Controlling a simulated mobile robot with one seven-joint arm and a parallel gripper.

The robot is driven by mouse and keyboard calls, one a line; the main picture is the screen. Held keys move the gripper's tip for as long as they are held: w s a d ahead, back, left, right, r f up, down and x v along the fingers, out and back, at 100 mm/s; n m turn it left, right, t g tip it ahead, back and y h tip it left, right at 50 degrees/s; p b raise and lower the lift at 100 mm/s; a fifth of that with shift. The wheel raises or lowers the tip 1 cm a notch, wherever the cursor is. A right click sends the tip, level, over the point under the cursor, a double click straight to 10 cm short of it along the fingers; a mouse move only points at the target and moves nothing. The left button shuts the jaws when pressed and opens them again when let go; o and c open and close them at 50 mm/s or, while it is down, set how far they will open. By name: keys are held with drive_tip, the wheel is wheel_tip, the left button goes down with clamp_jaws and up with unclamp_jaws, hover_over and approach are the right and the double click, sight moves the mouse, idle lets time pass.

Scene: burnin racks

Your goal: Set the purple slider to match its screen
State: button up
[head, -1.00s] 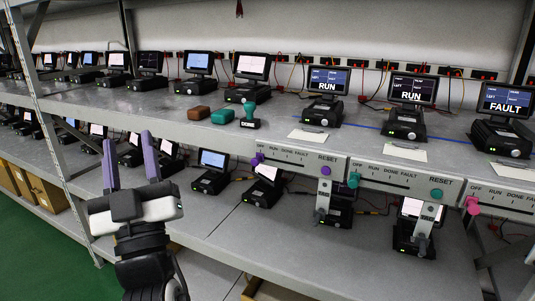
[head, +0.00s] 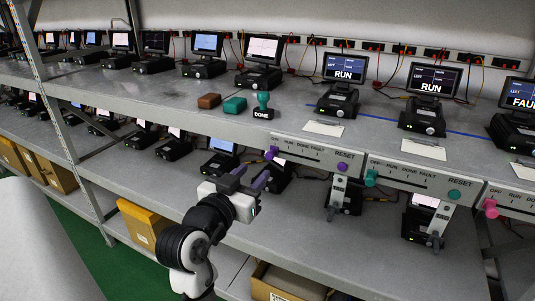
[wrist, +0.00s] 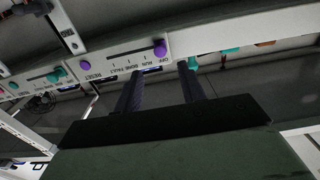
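The purple slider knob (head: 271,153) sits at the OFF end of its slot, on the grey panel (head: 310,160) marked OFF, RUN, DONE, FAULT. The knob also shows in the wrist view (wrist: 160,48), where the panel is upside down. A purple RESET button (head: 342,167) is at the panel's right end. The screen (head: 345,68) above this panel reads RUN. My gripper (head: 249,178) is below and left of the knob, apart from it. Its two dark purple fingers are spread and empty; they also show in the wrist view (wrist: 161,72).
To the right are a teal slider (head: 370,178) and a pink slider (head: 490,207) on their own panels. A DONE stamp (head: 263,108), a teal block (head: 234,105) and a brown block (head: 209,100) stand on the shelf to the left. A white card (head: 323,128) lies behind the panel.

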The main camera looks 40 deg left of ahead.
sight(269, 156)
drive_tip(key=p+x, duration=0.1)
drive_tip(key=x, duration=0.7)
drive_tip(key=shift+p, duration=0.35)
drive_tip(key=shift+c, duration=0.3)
clamp_jaws()
